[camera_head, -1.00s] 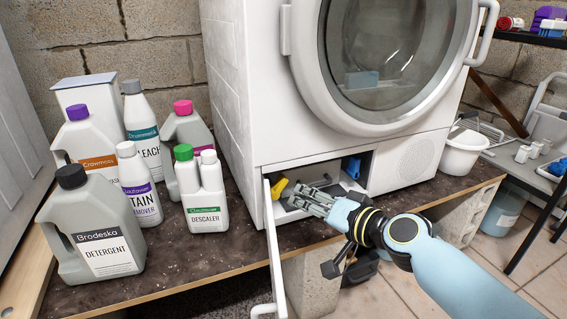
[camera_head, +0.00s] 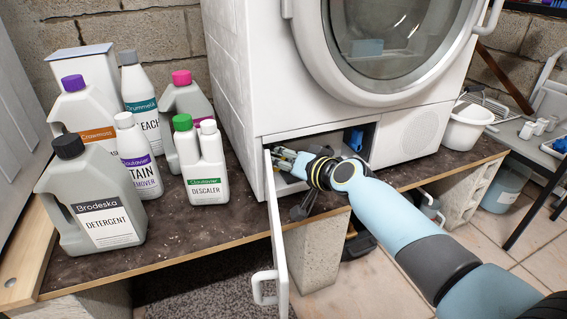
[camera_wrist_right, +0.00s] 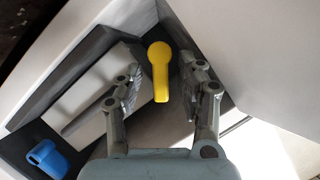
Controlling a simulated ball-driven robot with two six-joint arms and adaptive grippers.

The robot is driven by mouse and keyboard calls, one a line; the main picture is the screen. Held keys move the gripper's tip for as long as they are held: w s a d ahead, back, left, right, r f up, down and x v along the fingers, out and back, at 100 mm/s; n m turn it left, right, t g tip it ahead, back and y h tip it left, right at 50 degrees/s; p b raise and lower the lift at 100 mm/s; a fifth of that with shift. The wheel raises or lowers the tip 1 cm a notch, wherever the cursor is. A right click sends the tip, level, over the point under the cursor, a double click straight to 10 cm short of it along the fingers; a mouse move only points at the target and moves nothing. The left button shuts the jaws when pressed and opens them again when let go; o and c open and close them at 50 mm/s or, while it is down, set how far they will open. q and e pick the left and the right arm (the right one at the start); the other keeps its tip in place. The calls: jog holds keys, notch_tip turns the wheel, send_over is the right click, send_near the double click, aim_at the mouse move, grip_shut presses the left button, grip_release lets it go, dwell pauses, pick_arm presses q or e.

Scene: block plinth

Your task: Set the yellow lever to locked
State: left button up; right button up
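The yellow lever (camera_wrist_right: 160,72) shows in the right wrist view, in the recess behind the open flap at the machine's base. Its round end is at the top and its arm points down in that picture. My right gripper (camera_wrist_right: 158,88) is open, with one finger on each side of the lever; I cannot tell whether either touches it. In the head view the right gripper (camera_head: 284,158) reaches into the left end of the recess and hides the lever. My left gripper is not in view.
The white machine (camera_head: 227,100) stands on a dark worktop (camera_head: 200,235). Its open flap (camera_head: 277,235) hangs beside my right arm. A blue part (camera_head: 354,139) sits further right in the recess. Several bottles stand at left, and a white tub (camera_head: 466,130) at right.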

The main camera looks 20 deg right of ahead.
grip_shut()
dwell(0.3)
jog(key=shift+f, duration=0.1)
